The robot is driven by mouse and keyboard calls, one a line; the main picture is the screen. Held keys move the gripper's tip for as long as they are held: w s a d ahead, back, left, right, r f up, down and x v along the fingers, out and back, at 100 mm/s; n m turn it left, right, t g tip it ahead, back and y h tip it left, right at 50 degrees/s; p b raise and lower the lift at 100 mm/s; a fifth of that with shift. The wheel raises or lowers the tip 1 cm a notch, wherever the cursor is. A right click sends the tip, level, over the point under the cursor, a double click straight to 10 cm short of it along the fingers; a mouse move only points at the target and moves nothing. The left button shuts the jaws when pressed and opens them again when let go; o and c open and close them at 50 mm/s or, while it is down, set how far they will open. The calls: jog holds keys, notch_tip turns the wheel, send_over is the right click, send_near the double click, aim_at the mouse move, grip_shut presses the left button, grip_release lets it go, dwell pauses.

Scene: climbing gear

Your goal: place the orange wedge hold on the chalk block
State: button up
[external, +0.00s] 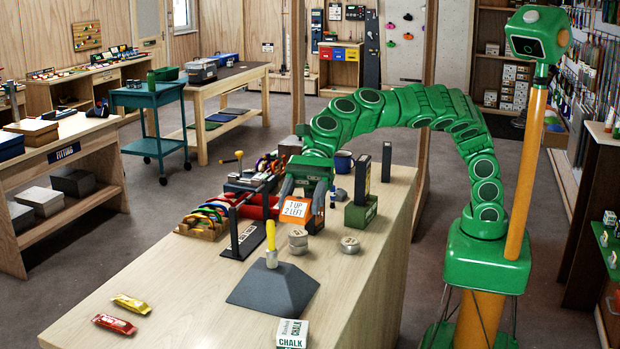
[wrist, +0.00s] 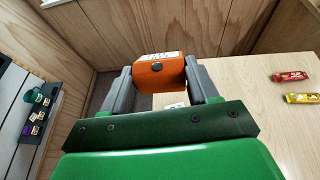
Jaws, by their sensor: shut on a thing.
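The orange wedge hold (external: 314,221) carries a white label reading "1 UP 2 LEFT". My gripper (external: 303,204) is shut on it, over the far half of the counter in the external view. In the wrist view the hold (wrist: 160,74) sits between the two grey fingers of my gripper (wrist: 160,82). The chalk block (external: 291,334), a white and green box marked CHALK, stands at the counter's near edge, apart from my gripper. A small pale patch shows below the hold in the wrist view; I cannot tell what it is.
A dark grey pyramid with a yellow-handled brush (external: 272,288) stands between my gripper and the chalk block. Round tins (external: 298,241), a black stand (external: 240,240) and a green box (external: 361,212) are near my gripper. Red (external: 115,324) and yellow (external: 131,304) bars lie at left on clear counter.

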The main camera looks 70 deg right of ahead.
notch_tip(320, 180, down, 26)
jog(key=shift+r, duration=0.2)
dwell(0.9)
jog(key=shift+f, duration=0.1)
jog(key=o, duration=1.1)
jog(key=shift+w+d, duration=0.1)
jog(key=shift+d, duration=0.1)
jog(key=shift+v, duration=5.9)
